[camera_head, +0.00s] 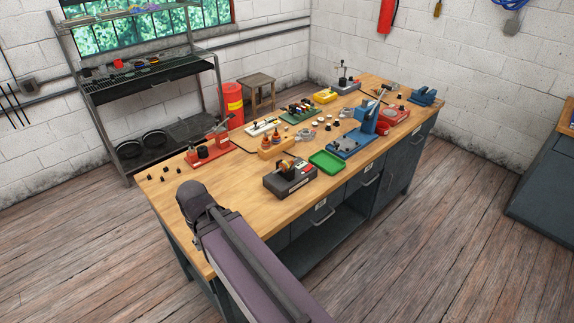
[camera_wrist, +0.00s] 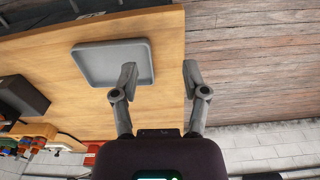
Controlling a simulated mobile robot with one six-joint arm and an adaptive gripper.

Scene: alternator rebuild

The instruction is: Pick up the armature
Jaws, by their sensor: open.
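A small dark and copper-coloured part (camera_head: 286,168), which looks like the armature, rests on a dark box-shaped tester (camera_head: 290,181) near the bench's front edge in the head view. I cannot be sure it is the armature. My gripper (camera_wrist: 160,75) is open and empty in the wrist view. The tray looks empty. No armature can be made out in the wrist view.
The wooden workbench (camera_head: 180,187) holds a green tray (camera_head: 326,162), an orange block (camera_head: 272,149) with two copper-coloured parts, a red fixture (camera_head: 210,154) and a blue press (camera_head: 365,125). A dark box (camera_wrist: 18,92) stands left in the wrist view. The bench's near-left top is mostly clear.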

